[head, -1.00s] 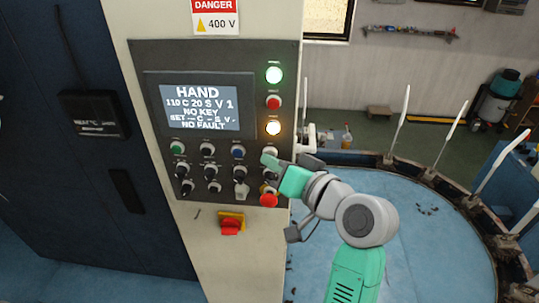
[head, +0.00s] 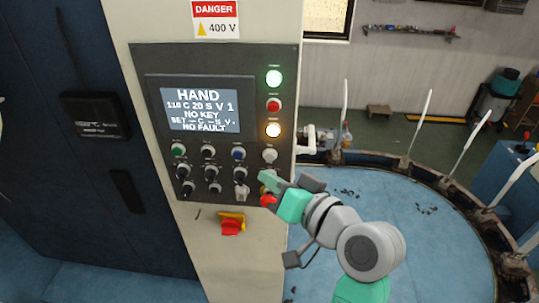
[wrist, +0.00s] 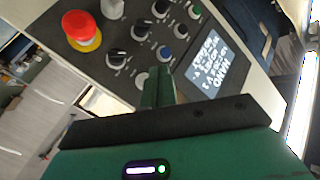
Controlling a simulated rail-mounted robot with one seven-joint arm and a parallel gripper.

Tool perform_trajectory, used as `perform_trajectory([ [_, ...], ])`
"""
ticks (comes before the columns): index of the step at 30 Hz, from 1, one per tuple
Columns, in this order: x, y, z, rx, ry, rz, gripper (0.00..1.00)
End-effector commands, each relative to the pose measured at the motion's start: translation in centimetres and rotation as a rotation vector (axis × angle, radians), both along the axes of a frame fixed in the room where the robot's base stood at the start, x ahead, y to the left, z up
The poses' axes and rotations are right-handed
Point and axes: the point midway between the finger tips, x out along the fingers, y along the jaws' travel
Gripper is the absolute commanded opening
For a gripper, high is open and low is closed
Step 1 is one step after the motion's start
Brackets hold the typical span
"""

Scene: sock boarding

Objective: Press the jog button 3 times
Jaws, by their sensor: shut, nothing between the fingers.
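The control panel (head: 218,100) carries rows of small buttons and knobs whose labels are too small to read, so I cannot confirm which one is the jog button. A pale round button (head: 270,156) ends the top row on the right, beside a blue button (head: 239,153). My gripper (head: 266,179) is shut and empty, its tip just below the pale button in the head view. In the wrist view the fingertips (wrist: 158,88) point at the panel beside the pale button (wrist: 141,80), partly covering it; contact cannot be told. The screen (head: 199,108) reads HAND, NO KEY, NO FAULT.
A red emergency stop (head: 268,200) is close under my gripper, and shows with its yellow base in the wrist view (wrist: 80,28). A red-and-yellow rotary switch (head: 231,225) is below the panel. A green lamp (head: 274,78) and amber lamp (head: 273,130) are lit.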

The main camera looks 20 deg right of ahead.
Motion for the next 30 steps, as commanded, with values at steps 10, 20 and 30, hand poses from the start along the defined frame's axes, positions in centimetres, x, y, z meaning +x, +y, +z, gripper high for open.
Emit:
perform_trajectory([
  [10,-2.0,1.2,0.0,0.000,0.000,0.000,0.00],
  [20,-2.0,1.1,0.0,0.001,0.000,0.000,0.00],
  [30,-2.0,1.1,0.0,0.001,0.000,0.000,0.00],
])
